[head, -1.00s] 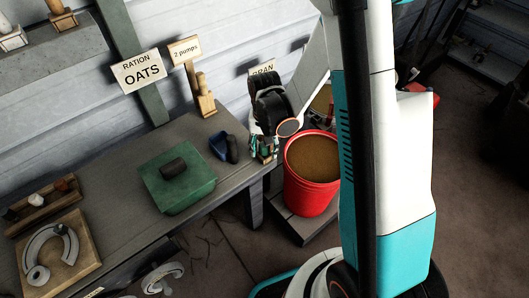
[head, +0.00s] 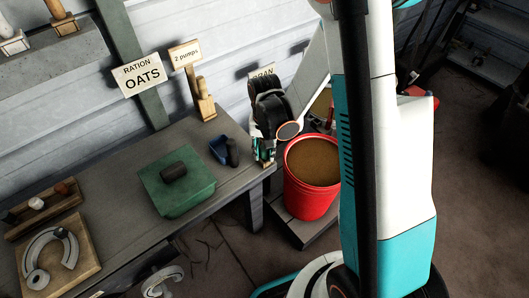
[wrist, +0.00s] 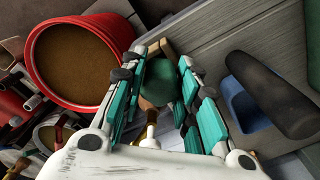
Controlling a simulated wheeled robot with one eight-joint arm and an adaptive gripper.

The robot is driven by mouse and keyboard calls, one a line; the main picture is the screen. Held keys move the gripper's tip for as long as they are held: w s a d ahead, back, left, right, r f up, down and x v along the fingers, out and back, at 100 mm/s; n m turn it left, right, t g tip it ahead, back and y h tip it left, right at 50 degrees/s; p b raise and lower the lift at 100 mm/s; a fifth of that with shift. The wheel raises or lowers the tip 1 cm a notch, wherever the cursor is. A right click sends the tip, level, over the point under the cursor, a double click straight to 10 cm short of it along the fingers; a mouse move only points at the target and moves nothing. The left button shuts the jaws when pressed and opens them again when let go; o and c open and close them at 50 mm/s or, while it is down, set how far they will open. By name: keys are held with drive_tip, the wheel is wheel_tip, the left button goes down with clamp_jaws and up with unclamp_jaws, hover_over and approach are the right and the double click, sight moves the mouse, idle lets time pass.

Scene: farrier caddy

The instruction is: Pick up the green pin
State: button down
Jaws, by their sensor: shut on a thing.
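The green pin shows in the wrist view (wrist: 162,82) as a dark green rounded piece between my two fingers. My gripper (wrist: 166,76) is shut on it. In the head view my gripper (head: 263,155) is at the right end of the bench, left of the red bucket. The pin cannot be made out clearly there, because the fingers and wrist cover it. The pin's lower part is also hidden in the wrist view.
A blue scoop (head: 218,150) with a dark handle lies just left of my gripper. A green box (head: 180,198) stands further left on the grey bench (head: 122,185). The red bucket (head: 310,195) of brown feed stands close on the right. A wooden pump-like piece (head: 206,103) stands behind.

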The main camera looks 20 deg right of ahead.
drive_tip(key=shift+r+p, duration=0.5)
drive_tip(key=shift+r, duration=0.4)
drive_tip(key=shift+r+p, duration=1.6)
drive_tip(key=shift+r, duration=0.85)
